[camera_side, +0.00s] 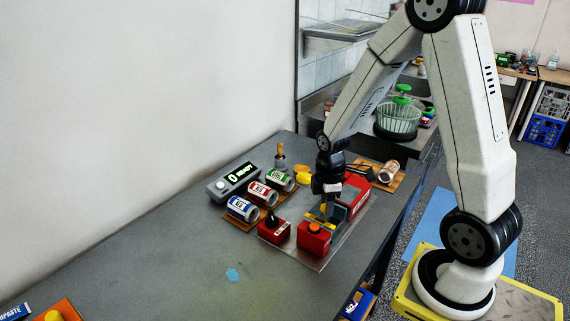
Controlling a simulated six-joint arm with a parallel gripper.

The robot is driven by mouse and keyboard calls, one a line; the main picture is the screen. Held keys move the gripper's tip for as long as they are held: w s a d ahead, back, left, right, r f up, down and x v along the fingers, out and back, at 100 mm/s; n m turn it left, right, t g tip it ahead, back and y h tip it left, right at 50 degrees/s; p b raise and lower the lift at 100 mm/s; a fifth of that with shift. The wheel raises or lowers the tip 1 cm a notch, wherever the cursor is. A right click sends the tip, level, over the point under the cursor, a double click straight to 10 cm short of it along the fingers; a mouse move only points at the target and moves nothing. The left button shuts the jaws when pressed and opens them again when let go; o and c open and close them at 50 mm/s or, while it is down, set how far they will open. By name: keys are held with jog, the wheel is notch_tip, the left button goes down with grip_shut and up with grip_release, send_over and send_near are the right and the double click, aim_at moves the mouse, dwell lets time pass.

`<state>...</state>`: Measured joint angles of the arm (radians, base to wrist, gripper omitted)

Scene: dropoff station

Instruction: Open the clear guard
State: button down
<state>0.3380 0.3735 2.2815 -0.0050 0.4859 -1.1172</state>
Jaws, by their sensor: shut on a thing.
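My gripper (328,203) points down over the metal plate on the bench, among the red boxes. It is shut on a small yellow-edged piece (318,219), which looks like part of the clear guard. The guard's clear panel is too small and too hidden by the gripper to make out, so its angle cannot be told. A red box with an orange button (314,236) stands just in front of the gripper. A red box with a black knob (274,229) is to its left, and a longer red box (355,194) is behind it to the right.
Several cans (263,193) lie on a brown board to the left, beside a grey display unit (234,183) reading READY. Another can (388,172) lies on a board behind right. A green-lidded basket (398,120) stands farther back. The front left bench (170,262) is mostly clear.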

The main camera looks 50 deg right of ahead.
jog(key=shift+d, duration=0.15)
jog(key=d, duration=1)
jog(key=shift+w+d+r, duration=0.1)
jog(key=shift+d, duration=0.3)
jog(key=shift+c, duration=1.4)
grip_release()
notch_tip(320, 180, up, 8)
jog(key=shift+a, duration=0.1)
